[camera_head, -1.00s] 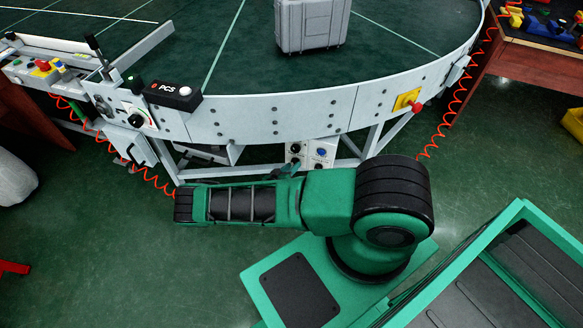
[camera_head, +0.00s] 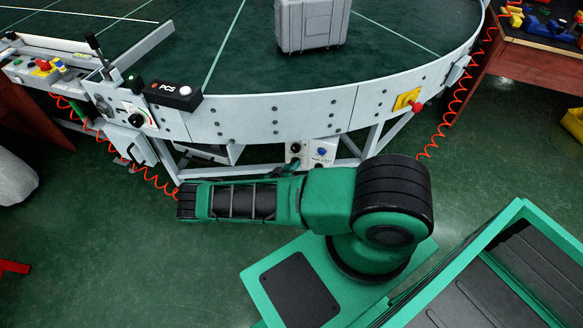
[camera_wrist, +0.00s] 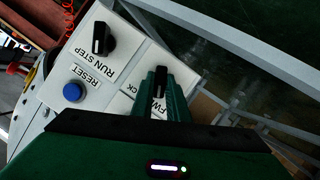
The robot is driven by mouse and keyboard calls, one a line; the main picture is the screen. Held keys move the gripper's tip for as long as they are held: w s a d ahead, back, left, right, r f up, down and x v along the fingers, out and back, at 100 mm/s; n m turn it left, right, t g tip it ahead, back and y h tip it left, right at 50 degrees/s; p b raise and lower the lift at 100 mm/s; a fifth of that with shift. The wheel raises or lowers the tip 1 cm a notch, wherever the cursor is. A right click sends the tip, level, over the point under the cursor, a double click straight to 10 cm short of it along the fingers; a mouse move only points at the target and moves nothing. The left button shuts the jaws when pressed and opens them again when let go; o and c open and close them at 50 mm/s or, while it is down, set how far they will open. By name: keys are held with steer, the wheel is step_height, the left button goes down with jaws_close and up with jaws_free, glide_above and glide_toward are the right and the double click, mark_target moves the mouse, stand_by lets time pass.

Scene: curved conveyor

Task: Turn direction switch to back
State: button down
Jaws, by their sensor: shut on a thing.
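The direction switch (camera_wrist: 159,80) is a black knob on a pale control panel, seen in the wrist view. Its upside-down labels, FWD and BACK, are partly covered by my fingers. My gripper (camera_wrist: 163,88) has its green fingers around the knob and is shut on it. The knob stands roughly upright in the picture, but which label it points to is hard to tell. In the head view the panel (camera_head: 311,151) sits under the curved conveyor, and my arm hides most of the gripper and the switch.
On the same panel are a black RUN STEP knob (camera_wrist: 102,40) and a blue RESET button (camera_wrist: 73,92), close to my fingers. The conveyor (camera_head: 275,112) curves above the panel and carries a grey case (camera_head: 312,25). A red emergency button (camera_head: 416,106) is at the right.

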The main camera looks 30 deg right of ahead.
steer(key=shift+w, duration=0.1)
steer(key=m+t+y, duration=0.1)
steer(key=m, duration=0.1)
steer(key=m+t+y, duration=0.1)
steer(key=m+t, duration=0.1)
steer(key=m, duration=0.1)
steer(key=m+t+y, duration=0.1)
steer(key=m, duration=0.1)
steer(key=shift+s+d+m, duration=0.3)
steer(key=shift+d+m, duration=0.05)
steer(key=shift+m, duration=0.05)
stand_by(0.6)
steer(key=c, duration=1.7)
jaws_free()
